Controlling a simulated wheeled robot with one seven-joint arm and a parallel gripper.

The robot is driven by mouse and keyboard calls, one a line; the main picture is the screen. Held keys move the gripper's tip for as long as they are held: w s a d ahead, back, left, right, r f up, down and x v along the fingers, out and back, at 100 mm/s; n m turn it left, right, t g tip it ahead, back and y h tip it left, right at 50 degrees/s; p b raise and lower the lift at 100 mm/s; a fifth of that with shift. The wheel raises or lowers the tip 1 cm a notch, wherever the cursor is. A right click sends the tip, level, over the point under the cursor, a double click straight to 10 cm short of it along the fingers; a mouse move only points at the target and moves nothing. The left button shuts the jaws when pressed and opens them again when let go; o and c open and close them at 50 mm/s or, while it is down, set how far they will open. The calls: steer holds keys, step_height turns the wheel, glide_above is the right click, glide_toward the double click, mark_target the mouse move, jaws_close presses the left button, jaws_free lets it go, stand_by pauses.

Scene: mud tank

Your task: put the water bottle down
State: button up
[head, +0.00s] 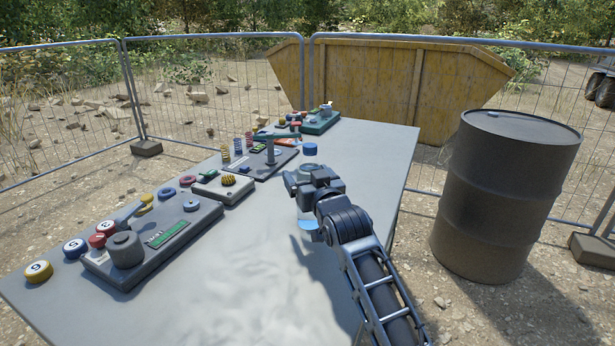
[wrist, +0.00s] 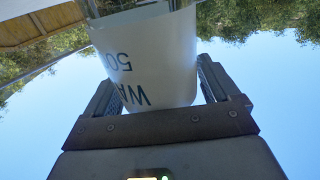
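The water bottle has a blue cap (head: 310,149), and its clear shoulder shows below the cap in the head view. A light-blue lower part (head: 309,225) shows under my gripper (head: 298,185), which hides much of the middle. In the wrist view, the bottle's white label (wrist: 150,60) with upside-down dark lettering lies between the two fingers. My gripper is shut on the bottle, with a finger on each side. The bottle looks about upright over the grey table (head: 260,290). I cannot tell whether its base touches the tabletop.
Grey panels with knobs and buttons (head: 150,238), springs (head: 238,146) and a green-topped unit (head: 320,122) line the table's left and far side. Bare tabletop lies in front and right. A dark barrel (head: 500,200) stands right of the table. Fencing and a yellow skip (head: 400,90) are behind.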

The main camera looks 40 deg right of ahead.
steer(key=shift+o, duration=0.5)
steer(key=shift+r, duration=0.1)
steer(key=v, duration=1.2)
steer(key=shift+b, duration=0.4)
steer(key=shift+c, duration=0.5)
stand_by(1.6)
